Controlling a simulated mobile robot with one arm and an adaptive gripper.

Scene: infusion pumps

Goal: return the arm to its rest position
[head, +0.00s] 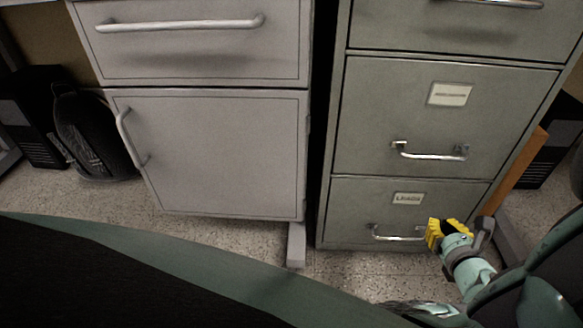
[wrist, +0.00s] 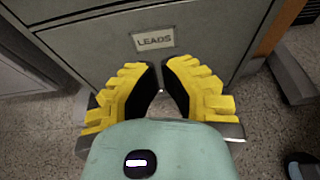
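My gripper (head: 447,226) is low at the right in the head view, in front of the bottom drawer of the grey filing cabinet (head: 440,120). Its two yellow, dark-padded fingers also show in the wrist view (wrist: 160,70), with a gap between them and nothing seen held. My teal arm comes in from the right edge. The bottom drawer's metal handle (head: 395,236) is beside the gripper, its right end overlapped in the head view. Whether they touch I cannot tell. The drawer's "LEADS" label (wrist: 154,41) is just beyond the fingertips in the wrist view.
A light grey cabinet (head: 210,150) with a drawer and door stands left of the filing cabinet. An orange-brown panel (head: 518,172) stands right of the filing cabinet. Speckled floor (head: 345,268) shows in front. The visible drawers look shut.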

